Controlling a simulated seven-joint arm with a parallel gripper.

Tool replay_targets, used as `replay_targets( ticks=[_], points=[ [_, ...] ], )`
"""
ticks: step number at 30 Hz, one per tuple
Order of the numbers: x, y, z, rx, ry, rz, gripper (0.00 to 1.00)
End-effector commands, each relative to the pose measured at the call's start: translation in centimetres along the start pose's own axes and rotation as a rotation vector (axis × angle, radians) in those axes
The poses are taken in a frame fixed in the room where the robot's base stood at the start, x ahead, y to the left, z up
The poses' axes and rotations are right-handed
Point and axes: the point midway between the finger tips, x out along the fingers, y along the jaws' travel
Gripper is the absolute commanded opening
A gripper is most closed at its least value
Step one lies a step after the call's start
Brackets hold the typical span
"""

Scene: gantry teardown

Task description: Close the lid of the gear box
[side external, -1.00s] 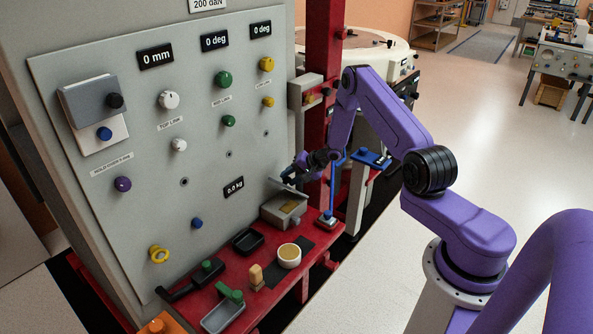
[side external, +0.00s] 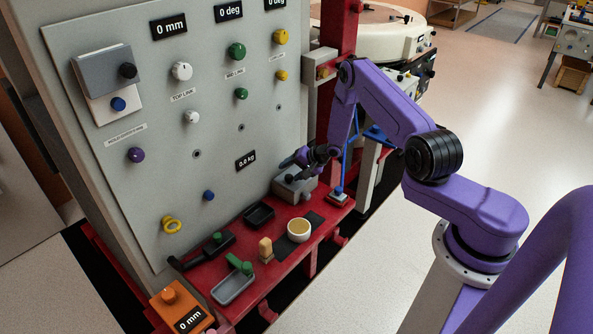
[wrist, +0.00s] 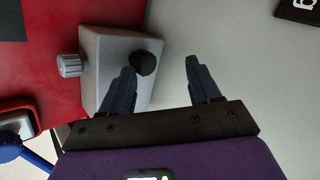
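The gear box (side external: 295,191) is a small grey box at the back right of the red bench, against the panel. Its lid lies down on it, and no opening or inside shows. In the wrist view, the gear box (wrist: 108,55) has a black knob (wrist: 146,60) and a silver knob (wrist: 70,65) on its side. My gripper (side external: 292,161) is just above the box. In the wrist view, my gripper (wrist: 159,64) is open, with nothing between its fingers. The left finger overlaps the box near the black knob; I cannot tell if they touch.
The grey panel (side external: 130,190) with knobs stands behind the bench. A cream bowl (side external: 298,231), a black tray (side external: 259,215) and a grey tray (side external: 232,288) sit to the left along the red bench. A blue post (side external: 341,185) stands close on the right.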

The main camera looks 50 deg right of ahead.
Motion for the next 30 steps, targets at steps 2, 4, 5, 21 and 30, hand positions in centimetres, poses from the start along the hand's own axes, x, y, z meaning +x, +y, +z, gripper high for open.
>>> replay_targets(
  ticks=[2, 4, 5, 21, 30],
  points=[
    [0.4, -0.7, 0.5, -0.012, -0.008, -0.013, 0.56],
    [0.4, -0.7, 0.5, -0.012, -0.008, -0.012, 0.56],
    [0.3, -0.7, 0.5, -0.012, -0.008, -0.012, 0.56],
    [-6.6, -0.3, 0.1, -0.001, 0.000, -0.004, 0.56],
    [-12.8, -0.1, 0.0, 0.000, 0.003, -0.002, 0.56]
  ],
)
